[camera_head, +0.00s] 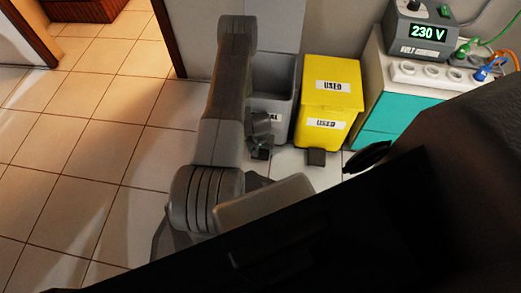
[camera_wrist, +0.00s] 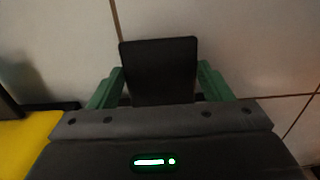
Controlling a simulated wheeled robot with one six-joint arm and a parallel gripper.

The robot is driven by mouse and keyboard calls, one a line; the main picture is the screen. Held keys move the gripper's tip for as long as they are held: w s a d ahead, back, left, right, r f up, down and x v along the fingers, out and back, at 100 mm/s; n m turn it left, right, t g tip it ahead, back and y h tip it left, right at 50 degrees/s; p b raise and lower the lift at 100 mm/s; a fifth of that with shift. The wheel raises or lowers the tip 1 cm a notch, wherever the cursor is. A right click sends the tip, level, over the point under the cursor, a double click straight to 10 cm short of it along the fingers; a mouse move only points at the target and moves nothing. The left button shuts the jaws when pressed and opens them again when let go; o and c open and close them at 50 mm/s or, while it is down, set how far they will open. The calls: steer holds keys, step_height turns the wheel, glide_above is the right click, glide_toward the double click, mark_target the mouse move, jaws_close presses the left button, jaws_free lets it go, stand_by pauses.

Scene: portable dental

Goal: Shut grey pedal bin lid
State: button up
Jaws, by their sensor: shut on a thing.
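The grey pedal bin (camera_head: 283,104) stands by the wall, left of the yellow bin, partly hidden by my arm. Its top looks open, with a dark inside. A grey panel (camera_head: 277,36) rises behind the opening and looks like its lid standing upright. My gripper (camera_head: 262,141) is low at the front of the grey bin, beside its small dark pedal (camera_head: 261,154). In the wrist view, my green fingers (camera_wrist: 160,76) are shut on a dark flat plate (camera_wrist: 159,60), which looks like that pedal.
The yellow bin (camera_head: 331,95) stands close on the right, its lid shut and its dark pedal (camera_head: 316,157) in front. A teal-fronted cabinet (camera_head: 394,112) with a voltage unit (camera_head: 421,30) is farther right. The tiled floor (camera_head: 85,150) at left is clear.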

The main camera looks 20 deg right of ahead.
mark_target(261, 153)
steer(key=o, duration=1.4)
steer(key=shift+s+a+f, duration=0.1)
step_height(261, 153, up, 14)
steer(key=p, duration=0.6)
steer(key=shift+p, duration=0.4)
steer(key=shift+f, duration=0.1)
